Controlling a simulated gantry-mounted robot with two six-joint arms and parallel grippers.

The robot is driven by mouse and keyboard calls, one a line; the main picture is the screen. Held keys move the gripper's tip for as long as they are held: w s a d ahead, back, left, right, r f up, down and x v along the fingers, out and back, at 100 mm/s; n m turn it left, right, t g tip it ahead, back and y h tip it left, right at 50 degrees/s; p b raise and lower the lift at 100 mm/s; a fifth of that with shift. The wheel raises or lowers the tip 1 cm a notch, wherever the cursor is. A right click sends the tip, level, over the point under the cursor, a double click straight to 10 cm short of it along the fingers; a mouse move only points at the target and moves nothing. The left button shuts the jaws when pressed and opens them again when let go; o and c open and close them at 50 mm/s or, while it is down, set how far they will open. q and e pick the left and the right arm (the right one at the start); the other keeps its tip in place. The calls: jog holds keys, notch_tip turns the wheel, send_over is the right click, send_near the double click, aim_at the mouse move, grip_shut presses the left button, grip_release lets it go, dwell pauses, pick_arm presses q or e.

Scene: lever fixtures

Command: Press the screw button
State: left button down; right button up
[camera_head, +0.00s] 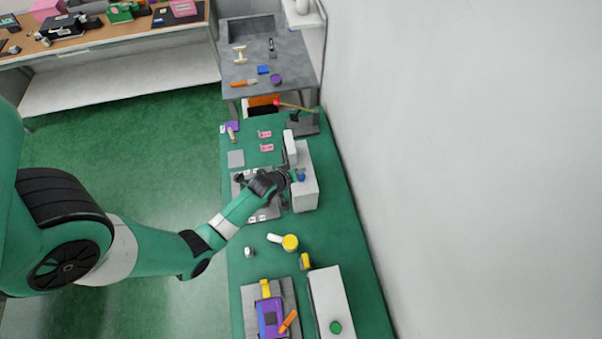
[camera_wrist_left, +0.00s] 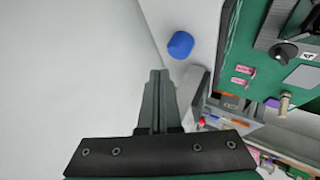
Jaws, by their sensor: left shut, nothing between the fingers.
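A blue round button (camera_head: 301,177) sits on a white box (camera_head: 306,195) near the wall side of the green table. It also shows in the left wrist view as a blue cylinder (camera_wrist_left: 180,45) standing out from a white face. I cannot tell for sure whether this is the screw button. My left gripper (camera_head: 287,180) is close beside the blue button, to its left in the head view. In the left wrist view its shut fingers (camera_wrist_left: 158,74) are empty, with tips below and left of the button, apart from it in the picture. My right gripper is not in view.
A second white box with a green button (camera_head: 335,327) stands at the near end of the green table (camera_head: 352,225). A yellow object (camera_head: 290,242) and a purple device (camera_head: 271,315) lie nearby. The wall (camera_head: 450,150) is close on the right.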

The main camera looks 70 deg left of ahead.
pick_arm(q)
jog(key=shift+r+p, duration=1.5)
jog(key=shift+r, duration=0.5)
jog(key=shift+f, duration=0.1)
